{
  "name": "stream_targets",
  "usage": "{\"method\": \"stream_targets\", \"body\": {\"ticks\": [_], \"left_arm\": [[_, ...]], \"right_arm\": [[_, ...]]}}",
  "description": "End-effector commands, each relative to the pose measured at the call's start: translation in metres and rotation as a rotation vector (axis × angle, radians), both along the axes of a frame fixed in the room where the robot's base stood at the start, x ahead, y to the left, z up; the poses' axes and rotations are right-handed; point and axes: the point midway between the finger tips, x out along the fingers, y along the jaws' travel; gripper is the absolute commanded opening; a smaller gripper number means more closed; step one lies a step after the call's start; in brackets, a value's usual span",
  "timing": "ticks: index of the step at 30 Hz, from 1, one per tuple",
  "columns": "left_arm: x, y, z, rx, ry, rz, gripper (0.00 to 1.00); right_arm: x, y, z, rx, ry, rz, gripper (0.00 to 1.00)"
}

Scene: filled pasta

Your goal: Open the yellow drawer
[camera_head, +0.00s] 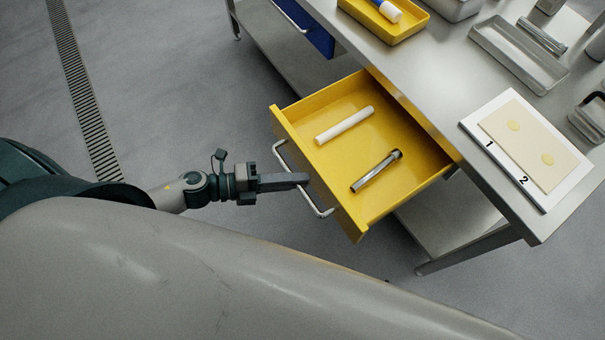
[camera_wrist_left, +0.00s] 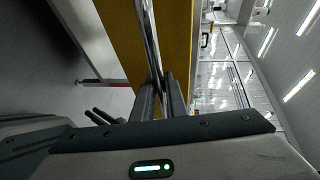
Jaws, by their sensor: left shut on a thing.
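The yellow drawer (camera_head: 352,206) is pulled well out from under the steel table in the head view. A white roller (camera_head: 345,125) and a metal cylinder-like tool (camera_head: 376,171) lie inside it. Its silver bar handle (camera_head: 322,207) runs along the front face. My left gripper (camera_head: 303,179) is shut on the handle near its middle. In the left wrist view the handle (camera_wrist_left: 149,35) passes between the two fingers (camera_wrist_left: 159,100), with the yellow drawer front (camera_wrist_left: 176,40) behind it. My right gripper does not show.
The steel table (camera_head: 440,80) holds a yellow tray (camera_head: 408,24), a steel tray (camera_head: 500,50) and a white board (camera_head: 552,199) with a dough sheet. A blue drawer (camera_head: 312,32) is at the back left. Grey floor with a drain grate (camera_head: 84,95) is clear on the left.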

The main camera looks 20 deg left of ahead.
Motion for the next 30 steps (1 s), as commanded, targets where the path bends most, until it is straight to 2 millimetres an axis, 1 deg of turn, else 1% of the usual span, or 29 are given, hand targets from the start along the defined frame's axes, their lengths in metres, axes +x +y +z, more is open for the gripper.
{"method": "stream_targets", "body": {"ticks": [9, 10, 12, 30], "left_arm": [[-0.0009, 0.0000, -0.0006, 0.000, 0.001, -0.001, 0.00], [-0.0009, 0.0000, -0.0006, 0.000, 0.001, -0.001, 0.17], [-0.0008, 0.0000, -0.0005, -0.001, 0.001, -0.001, 0.31], [-0.0011, 0.0018, -0.0002, 0.000, 0.000, 0.000, 0.31]], "right_arm": [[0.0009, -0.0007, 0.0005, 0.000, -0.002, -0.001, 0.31], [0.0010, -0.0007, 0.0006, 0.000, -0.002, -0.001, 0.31], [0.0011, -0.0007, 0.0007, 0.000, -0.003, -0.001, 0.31], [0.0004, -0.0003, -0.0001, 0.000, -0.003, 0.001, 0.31]]}}
